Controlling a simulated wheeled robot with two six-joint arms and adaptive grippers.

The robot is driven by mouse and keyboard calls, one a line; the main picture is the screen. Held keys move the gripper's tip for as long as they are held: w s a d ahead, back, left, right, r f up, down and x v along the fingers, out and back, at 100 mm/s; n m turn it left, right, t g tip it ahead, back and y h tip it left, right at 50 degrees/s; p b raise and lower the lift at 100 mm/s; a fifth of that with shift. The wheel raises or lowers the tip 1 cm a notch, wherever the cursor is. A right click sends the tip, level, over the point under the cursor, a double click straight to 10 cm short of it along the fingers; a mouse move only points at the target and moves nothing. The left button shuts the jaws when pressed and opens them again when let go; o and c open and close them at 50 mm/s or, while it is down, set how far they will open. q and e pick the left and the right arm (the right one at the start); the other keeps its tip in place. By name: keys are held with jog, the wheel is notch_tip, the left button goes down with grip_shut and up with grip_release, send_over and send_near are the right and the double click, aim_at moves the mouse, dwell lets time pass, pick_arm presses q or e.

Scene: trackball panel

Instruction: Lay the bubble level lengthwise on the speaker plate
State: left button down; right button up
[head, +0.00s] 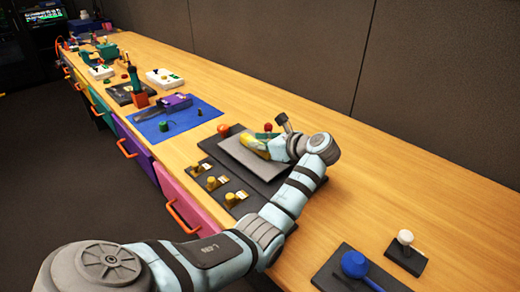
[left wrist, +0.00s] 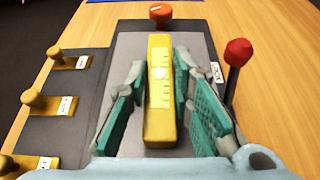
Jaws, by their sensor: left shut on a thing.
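The yellow bubble level (head: 253,146) is at the grey speaker plate (head: 238,151) in the head view. In the left wrist view the level (left wrist: 159,115) lies along the length of the plate (left wrist: 128,45), roughly parallel to its long sides. My left gripper (head: 268,144) is shut on the level, its teal finger pads on either side in the left wrist view (left wrist: 160,85). I cannot tell whether the level's underside touches the plate. My right gripper is not in view.
An orange-red knob (left wrist: 160,13) stands beyond the plate's far end. A red-topped lever (left wrist: 236,65) rises close to the right finger. Several yellow knobs (left wrist: 68,59) line the left side. A blue mat (head: 178,122) lies farther along the bench; bare wood (head: 400,180) is at right.

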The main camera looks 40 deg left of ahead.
pick_arm(q)
jog(key=shift+w+f, duration=0.1)
jog(key=shift+f, duration=0.15)
jog(key=c, duration=1.4)
grip_release()
jog(key=p+v, duration=0.4)
jog(key=v, duration=0.8)
jog(key=shift+d, duration=0.1)
